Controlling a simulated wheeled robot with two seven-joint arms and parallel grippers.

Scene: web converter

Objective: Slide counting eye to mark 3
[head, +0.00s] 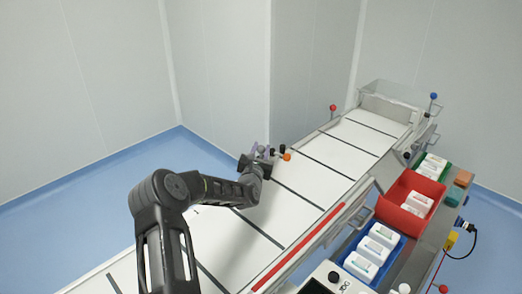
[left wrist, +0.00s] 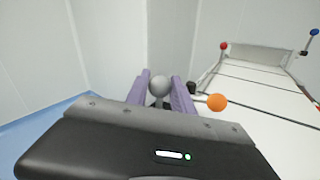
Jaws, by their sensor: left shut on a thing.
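The counting eye shows as a grey round knob (left wrist: 159,86) with an orange ball (left wrist: 217,102) on a short stem to its right. In the head view the orange ball (head: 287,157) is at the far rail of the white web (head: 312,178). My left gripper (head: 261,149) reaches across the web to this rail. Its purple fingers are shut on the grey knob, one on each side, as the left wrist view also shows. The rail under the fingers is mostly hidden by my gripper. No numbered mark is readable. My right gripper is not in view.
A red ball post (head: 333,108) stands farther along the far rail, and a blue ball post (head: 434,97) is at the back right. A red tray (head: 390,213), blue tray (head: 345,262) and green tray (head: 444,174) hold white packs at the right. A red bar (head: 300,246) runs along the near rail.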

